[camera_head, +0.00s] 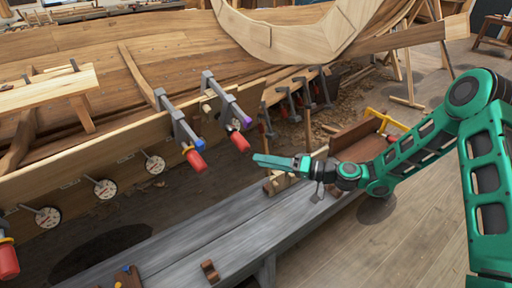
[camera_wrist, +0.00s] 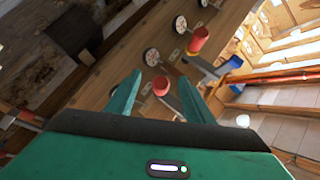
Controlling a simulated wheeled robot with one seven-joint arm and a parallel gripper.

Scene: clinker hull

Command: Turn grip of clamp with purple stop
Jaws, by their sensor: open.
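The clamp with the purple stop (camera_head: 248,122) is fixed on the hull's plank edge in the head view, its red grip (camera_head: 240,142) hanging at its lower end. My gripper (camera_head: 258,159) is just below and right of that grip, apart from it. In the wrist view my gripper (camera_wrist: 160,78) is open and empty, its two green fingers spread. A red grip (camera_wrist: 160,86) appears between the fingers, beyond the tips; it seems to be this clamp's, but no purple shows there.
A neighbouring clamp with a blue stop (camera_head: 199,143) and red grip (camera_head: 194,160) stands to the left; its blue stop also shows in the wrist view (camera_wrist: 235,62). Round dials (camera_head: 105,189) line the plank. A grey bench (camera_head: 215,245) runs below. More clamps (camera_head: 283,103) sit behind.

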